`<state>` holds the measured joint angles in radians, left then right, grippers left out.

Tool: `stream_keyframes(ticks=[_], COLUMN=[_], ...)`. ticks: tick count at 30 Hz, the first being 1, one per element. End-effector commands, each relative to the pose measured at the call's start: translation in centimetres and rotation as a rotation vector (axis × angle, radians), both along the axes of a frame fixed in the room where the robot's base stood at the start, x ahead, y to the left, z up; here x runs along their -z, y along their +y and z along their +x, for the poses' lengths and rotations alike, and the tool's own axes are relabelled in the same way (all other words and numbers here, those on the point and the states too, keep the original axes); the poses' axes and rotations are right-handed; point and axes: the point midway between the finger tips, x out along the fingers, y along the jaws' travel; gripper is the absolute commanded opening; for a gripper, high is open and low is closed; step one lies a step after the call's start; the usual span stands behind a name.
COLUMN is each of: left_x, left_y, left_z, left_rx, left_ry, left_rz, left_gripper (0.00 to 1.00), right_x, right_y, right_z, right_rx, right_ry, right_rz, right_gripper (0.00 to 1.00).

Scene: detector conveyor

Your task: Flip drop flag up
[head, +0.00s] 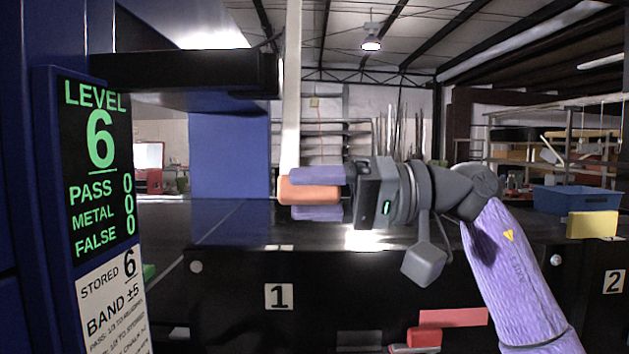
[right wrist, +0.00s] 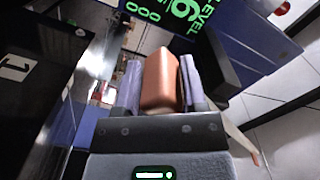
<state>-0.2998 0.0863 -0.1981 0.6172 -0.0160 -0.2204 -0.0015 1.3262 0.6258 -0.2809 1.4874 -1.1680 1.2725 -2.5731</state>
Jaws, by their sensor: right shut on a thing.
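My right gripper (head: 315,192) is shut on an orange block (head: 308,190), with one lilac finger on either side of it. The right wrist view also shows the orange block (right wrist: 160,80) between both fingers (right wrist: 160,85). A pale upright bar (head: 291,90) runs down from the top of the head view to the block; I cannot tell whether they are joined. A red flag-like plate (head: 453,318) shows low on the black front, beside a small red block (head: 424,337), below and to the right of the gripper. My left gripper is not in view.
A blue display panel (head: 100,165) reading level 6 stands at the left. The black conveyor front carries a label 1 (head: 279,296). A blue bin (head: 576,199) and a yellow plate (head: 592,224) are at the right, above a label 2 (head: 614,281).

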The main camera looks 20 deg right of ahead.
Motion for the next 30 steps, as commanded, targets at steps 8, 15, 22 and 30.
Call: stream_keyframes(ticks=[8, 15, 22, 30], left_x=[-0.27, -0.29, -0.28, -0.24], left_y=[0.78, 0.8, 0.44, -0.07], left_z=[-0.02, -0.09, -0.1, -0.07], left_rx=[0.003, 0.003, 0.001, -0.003], left_ry=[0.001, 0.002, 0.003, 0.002], left_rz=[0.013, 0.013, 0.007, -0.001], left_gripper=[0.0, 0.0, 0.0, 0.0], right_x=[-0.1, -0.07, -0.08, 0.08], right_y=[-0.52, -0.63, -0.62, -0.51], right_z=[1.1, 1.29, 1.27, 1.22], right_rx=[0.012, 0.012, 0.012, 0.008], right_ry=[-0.001, -0.002, -0.004, -0.004], right_rz=[0.016, 0.016, 0.015, 0.01], right_gripper=[0.0, 0.0, 0.0, 0.76])
